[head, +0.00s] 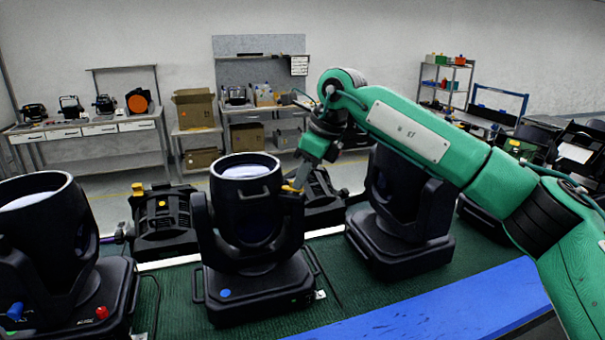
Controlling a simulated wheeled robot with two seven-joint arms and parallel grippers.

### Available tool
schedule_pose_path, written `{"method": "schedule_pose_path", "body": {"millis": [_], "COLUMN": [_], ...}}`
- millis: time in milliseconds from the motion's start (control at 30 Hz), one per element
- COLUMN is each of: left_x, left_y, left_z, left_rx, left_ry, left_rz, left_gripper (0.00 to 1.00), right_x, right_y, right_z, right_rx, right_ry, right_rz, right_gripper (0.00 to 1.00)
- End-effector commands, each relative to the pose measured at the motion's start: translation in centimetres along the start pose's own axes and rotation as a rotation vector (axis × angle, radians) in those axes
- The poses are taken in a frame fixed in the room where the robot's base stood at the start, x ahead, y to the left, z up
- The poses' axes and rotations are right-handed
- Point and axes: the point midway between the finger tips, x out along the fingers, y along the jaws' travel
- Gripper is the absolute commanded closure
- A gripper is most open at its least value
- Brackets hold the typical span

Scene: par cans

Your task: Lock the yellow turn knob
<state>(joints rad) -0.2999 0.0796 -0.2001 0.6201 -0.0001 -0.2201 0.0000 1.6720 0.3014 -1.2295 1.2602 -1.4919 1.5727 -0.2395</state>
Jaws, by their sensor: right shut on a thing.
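A black moving-head light (243,215) stands upright in the middle of the green bench, its round lens barrel facing up between two yoke arms. A yellow turn knob (289,189) sits at the top of its right yoke arm. My right gripper (299,181) reaches down from the right and is shut on the yellow knob. The fingers hide much of the knob, and I cannot tell how far it is turned. My left gripper is not in view.
Another black light (40,235) with blue and red knobs stands at the left; a third (402,210) stands behind my right arm. Black units with yellow knobs (160,222) sit behind. A blue front edge (440,305) borders the green bench (355,293).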

Motion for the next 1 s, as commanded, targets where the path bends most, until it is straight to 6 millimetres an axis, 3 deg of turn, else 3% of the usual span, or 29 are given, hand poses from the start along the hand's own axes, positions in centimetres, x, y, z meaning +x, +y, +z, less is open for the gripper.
{"method": "schedule_pose_path", "body": {"millis": [667,700,800,1000], "left_x": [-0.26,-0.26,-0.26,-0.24], "left_y": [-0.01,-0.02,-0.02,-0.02], "left_z": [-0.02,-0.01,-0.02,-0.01], "left_rx": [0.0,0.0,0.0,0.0], "left_ry": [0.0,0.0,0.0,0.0], "left_rz": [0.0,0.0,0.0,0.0], "left_gripper": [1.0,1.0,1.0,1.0], "right_x": [-0.21,-0.21,-0.17,-0.09], "right_y": [-0.15,-0.15,-0.14,-0.12], "right_z": [0.08,0.08,0.06,0.02], "right_rx": [-0.056,-0.056,-0.055,-0.055], "right_ry": [-0.003,-0.003,-0.002,-0.001], "right_rz": [0.019,0.019,0.02,0.021], "right_gripper": [1.0,0.86,0.7,0.7]}}
